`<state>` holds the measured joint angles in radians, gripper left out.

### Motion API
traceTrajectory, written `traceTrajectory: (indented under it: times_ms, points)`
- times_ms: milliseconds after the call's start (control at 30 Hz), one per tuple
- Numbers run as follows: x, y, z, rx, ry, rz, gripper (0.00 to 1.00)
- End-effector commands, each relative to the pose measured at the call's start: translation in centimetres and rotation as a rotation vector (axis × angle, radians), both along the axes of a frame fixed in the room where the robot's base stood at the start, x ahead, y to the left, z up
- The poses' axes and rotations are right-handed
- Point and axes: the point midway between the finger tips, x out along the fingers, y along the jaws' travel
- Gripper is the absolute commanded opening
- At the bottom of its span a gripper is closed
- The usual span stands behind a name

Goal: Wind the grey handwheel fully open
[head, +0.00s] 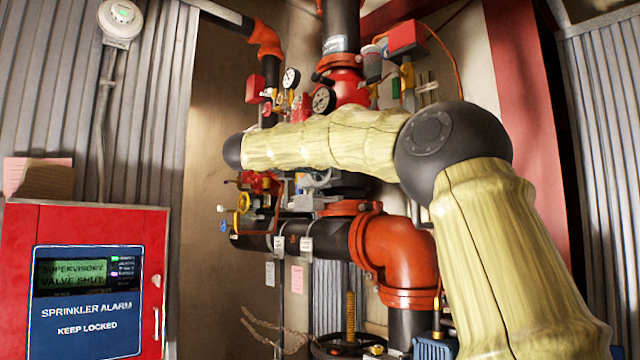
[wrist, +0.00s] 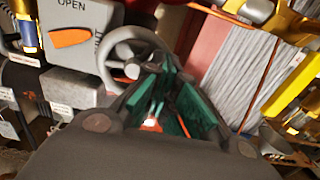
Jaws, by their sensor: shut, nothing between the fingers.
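The grey handwheel (wrist: 112,60) shows in the wrist view, left of and just beyond my fingertips. Its rim runs behind the finger tops, and I cannot tell whether they touch. My gripper (wrist: 166,66), with green inner pads, is shut with nothing held. Left of the wheel is a grey housing marked OPEN (wrist: 92,14) with an orange pointer (wrist: 70,38). In the head view my pale-sleeved arm reaches across the pipework and hides my gripper. Grey valve parts (head: 318,180) show below the arm; I cannot make out the wheel there.
A red alarm panel (head: 80,220) at left reads "SUPERVISORY VALVE SHUT".

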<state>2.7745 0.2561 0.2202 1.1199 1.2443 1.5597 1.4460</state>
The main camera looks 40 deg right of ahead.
Motion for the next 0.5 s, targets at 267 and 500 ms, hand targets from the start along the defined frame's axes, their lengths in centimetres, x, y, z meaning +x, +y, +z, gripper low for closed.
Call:
traceTrajectory:
  times_ms: [267,500]
  points:
    - [-0.9,-0.5,-1.0,0.007,0.000,-0.008,0.00]
    - [-1.3,-0.8,-0.8,0.011,0.001,-0.012,0.00]
